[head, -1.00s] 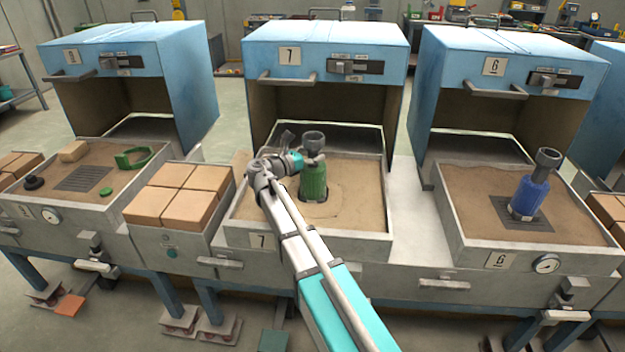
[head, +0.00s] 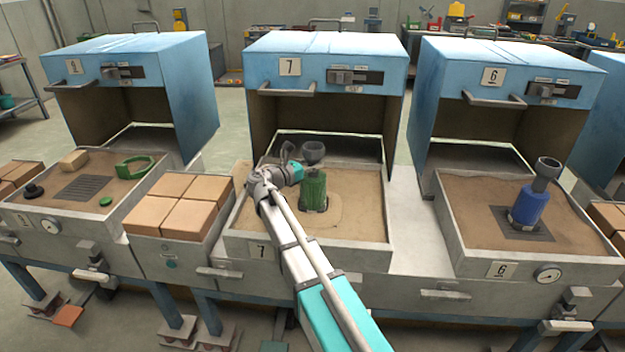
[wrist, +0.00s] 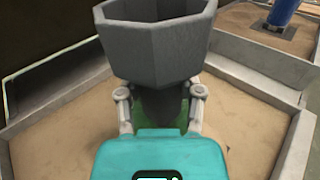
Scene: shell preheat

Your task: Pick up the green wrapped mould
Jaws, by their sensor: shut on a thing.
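The green wrapped mould (head: 313,190) stands upright in the sand tray of station 7 (head: 330,254), with a grey cup (head: 313,152) on top. My gripper (head: 297,171) reaches it from the left, just below the cup. In the wrist view the gripper's fingers (wrist: 160,98) lie on both sides of the mould's neck, shut on it. The grey cup (wrist: 157,45) fills the upper middle there. Only a little of the green wrap (wrist: 150,130) shows behind my teal gripper body. The mould's base seems to be at the sand, but I cannot tell if it touches.
A blue wrapped mould (head: 528,207) stands in the station 6 tray at the right. A blue hood (head: 325,60) stands open behind station 7. Orange bricks (head: 180,205) fill a bin to the left.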

